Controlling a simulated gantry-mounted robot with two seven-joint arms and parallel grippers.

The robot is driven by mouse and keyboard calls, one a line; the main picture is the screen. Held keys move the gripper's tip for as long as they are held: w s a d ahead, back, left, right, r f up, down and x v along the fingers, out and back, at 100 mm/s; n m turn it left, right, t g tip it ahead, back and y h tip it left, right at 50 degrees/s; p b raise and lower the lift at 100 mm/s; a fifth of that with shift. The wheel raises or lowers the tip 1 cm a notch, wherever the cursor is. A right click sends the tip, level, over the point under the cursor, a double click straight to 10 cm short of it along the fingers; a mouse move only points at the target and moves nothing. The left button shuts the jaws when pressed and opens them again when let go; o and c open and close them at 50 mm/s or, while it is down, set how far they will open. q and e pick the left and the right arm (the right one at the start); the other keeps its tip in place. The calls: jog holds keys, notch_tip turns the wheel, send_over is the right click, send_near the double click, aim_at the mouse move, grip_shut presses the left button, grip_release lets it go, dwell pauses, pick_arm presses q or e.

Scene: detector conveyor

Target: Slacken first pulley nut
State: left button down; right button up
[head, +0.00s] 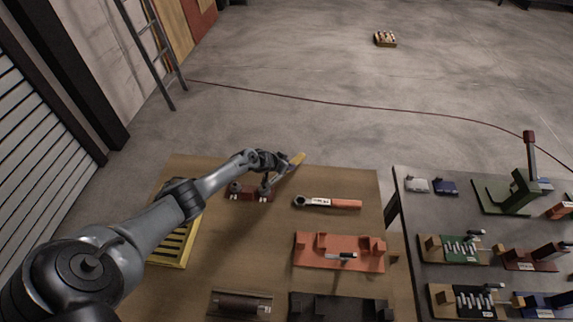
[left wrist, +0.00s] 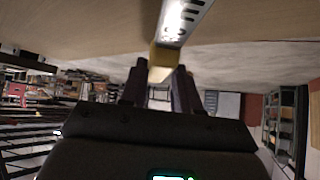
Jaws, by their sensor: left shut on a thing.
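My left gripper (head: 284,166) is at the far edge of the wooden table and is shut on a yellow-handled tool (head: 298,158). In the left wrist view the yellow handle (left wrist: 164,56) sits between my two fingers (left wrist: 160,82), and a silver shank with black markings (left wrist: 184,18) runs up from it. The tool's far end is out of that view. A dark red fixture with round pulley-like parts (head: 236,188) stands below and left of the gripper, partly covered by my arm. The pulley nut cannot be made out. My right gripper is not in view.
An orange-handled wrench (head: 328,203) lies on the wooden table (head: 225,262). An orange fixture (head: 338,262), a yellow slotted tray (head: 168,248) and dark holders (head: 340,308) are nearer. A grey table (head: 415,218) with green and dark fixtures stands to the right, across a gap.

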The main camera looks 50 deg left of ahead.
pick_arm(q)
jog(key=shift+r, duration=0.1)
jog(key=c, duration=0.7)
grip_release()
jog(key=shift+w, duration=0.1)
jog(key=shift+c, duration=0.2)
